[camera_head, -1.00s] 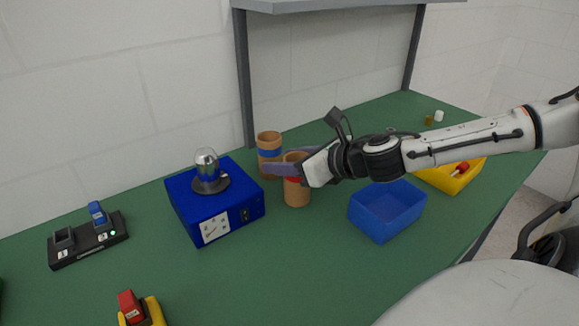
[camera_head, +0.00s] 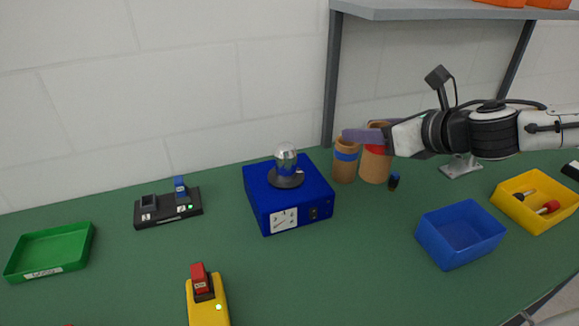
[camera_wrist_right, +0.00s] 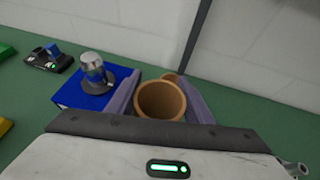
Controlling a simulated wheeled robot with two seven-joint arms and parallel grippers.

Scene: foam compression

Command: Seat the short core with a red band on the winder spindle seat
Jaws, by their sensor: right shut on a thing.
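The cardboard core with a red band (camera_head: 375,168) is upright, held between the fingers of my right gripper (camera_head: 364,136). I cannot tell whether its base touches the table. In the right wrist view, the core's open round top (camera_wrist_right: 162,100) lies between the two purple fingers. The winder is a blue box (camera_head: 290,202) left of the gripper. Its spindle seat is a dark disc with a rounded metal spindle (camera_head: 286,158) on top, bare. It also shows in the right wrist view (camera_wrist_right: 93,68). My left gripper is out of view.
A core with a blue band (camera_head: 345,162) stands close left of the held core. Blue bin (camera_head: 460,240) and yellow bin (camera_head: 535,208) are right, black device (camera_head: 168,208) left. A shelf post (camera_head: 330,90) rises behind the winder.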

